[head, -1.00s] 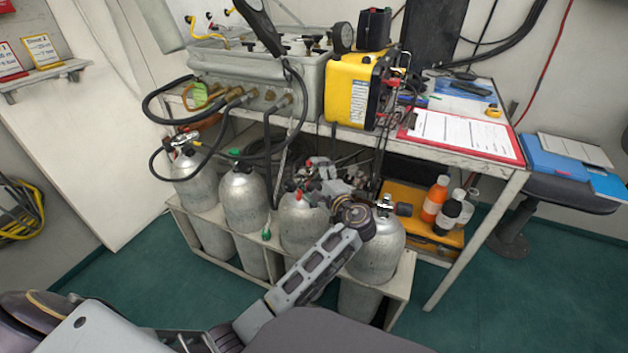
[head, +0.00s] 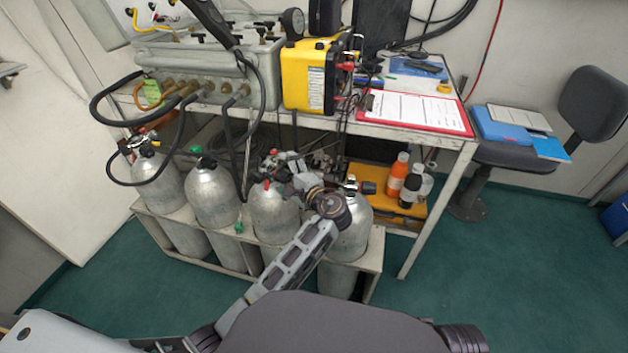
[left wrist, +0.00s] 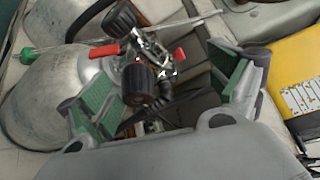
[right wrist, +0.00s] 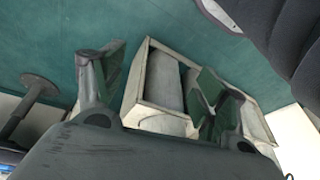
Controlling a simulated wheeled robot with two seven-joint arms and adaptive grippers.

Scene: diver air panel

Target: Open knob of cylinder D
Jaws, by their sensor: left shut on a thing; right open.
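Four grey cylinders stand in a low rack under the bench in the head view. The rightmost cylinder (head: 345,238) has a valve with a black knob (head: 368,187) facing right. My left gripper (head: 283,167) is at the valve top of the third cylinder (head: 270,212). A second black knob (left wrist: 122,18) and red levers are close by. My right gripper (right wrist: 160,65) is open and empty above the rack.
The bench holds a grey air panel (head: 205,75), a yellow box (head: 308,78) and a red clipboard (head: 418,112). Black hoses (head: 105,110) hang on the left. Bottles (head: 397,175) stand on a yellow case at right. A chair (head: 590,105) is farther right.

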